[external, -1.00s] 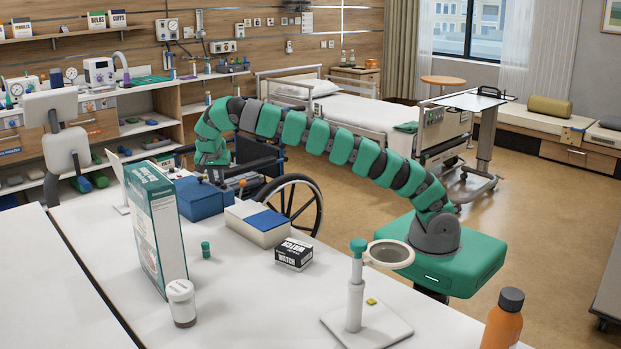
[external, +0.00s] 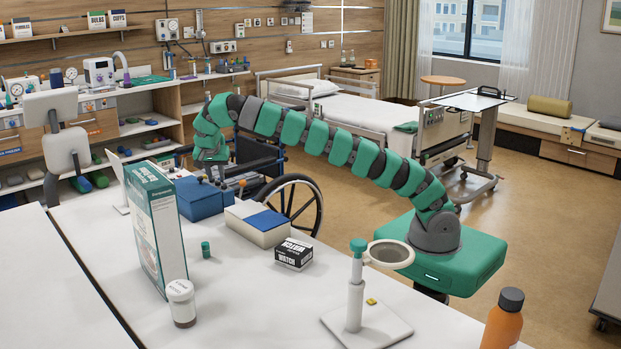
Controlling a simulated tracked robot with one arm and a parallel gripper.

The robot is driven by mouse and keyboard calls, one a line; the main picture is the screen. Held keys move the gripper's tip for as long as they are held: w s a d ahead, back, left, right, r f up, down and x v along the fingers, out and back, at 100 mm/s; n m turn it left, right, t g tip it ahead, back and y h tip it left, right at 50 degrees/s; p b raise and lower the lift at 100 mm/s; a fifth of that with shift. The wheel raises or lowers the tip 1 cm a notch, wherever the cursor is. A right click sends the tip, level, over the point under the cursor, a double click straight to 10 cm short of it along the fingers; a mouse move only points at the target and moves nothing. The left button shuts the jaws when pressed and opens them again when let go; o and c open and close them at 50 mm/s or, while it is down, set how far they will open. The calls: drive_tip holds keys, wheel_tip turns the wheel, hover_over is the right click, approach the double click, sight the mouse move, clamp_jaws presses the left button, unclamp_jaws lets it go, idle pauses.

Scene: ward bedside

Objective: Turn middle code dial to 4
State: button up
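A blue box (external: 198,204) stands at the far edge of the white counter, behind the tall green-and-white box. Small knob-like parts show at its top, too small to tell apart as code dials or to read any number. My green arm arches from the right, and its end points down over the blue box. My gripper (external: 218,181) is at the top of this box, small and partly lost against it. I cannot tell whether it touches a dial or whether its fingers are open or shut.
The tall box (external: 157,230), a white-capped bottle (external: 182,303), a small green item (external: 206,249), a white box with blue top (external: 259,224) and a black-and-white watch box (external: 293,254) stand nearby.

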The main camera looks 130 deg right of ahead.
drive_tip(key=p+v, duration=0.1)
drive_tip(key=v, duration=0.2)
drive_tip(key=shift+w+a+r, duration=0.15)
drive_tip(key=shift+r, duration=0.2)
drive_tip(key=p+v, duration=0.7)
drive_tip(key=v, duration=0.1)
drive_tip(key=shift+f, duration=0.1)
